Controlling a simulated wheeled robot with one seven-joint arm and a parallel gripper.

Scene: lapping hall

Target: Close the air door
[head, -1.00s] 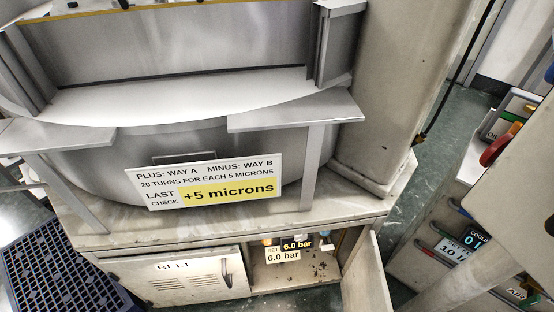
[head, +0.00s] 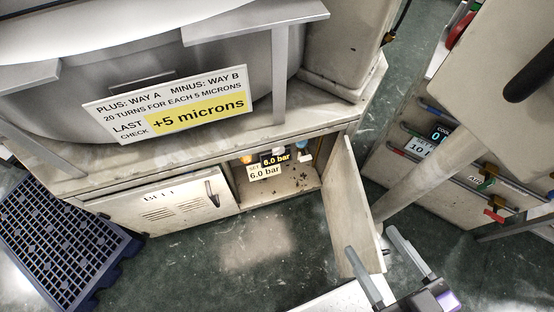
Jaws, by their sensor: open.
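The air door (head: 350,210) is a pale panel hinged at the right side of an open compartment (head: 295,188) low in the machine base. It stands swung outward, well away from the opening. Inside the compartment are a gauge reading 6.0 bar (head: 275,157) and a label "SET 6.0 bar" (head: 265,171). My gripper (head: 378,252) is at the lower right, with its two grey fingers apart and empty. The fingertips are near the door's free end, one appearing on each side of it. I cannot tell whether they touch it.
A shut belt door (head: 160,210) with a handle is left of the compartment. A blue grid pallet (head: 60,235) lies on the floor at left. A coolant panel (head: 440,135) with hoses stands at right. The green floor before the compartment is clear.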

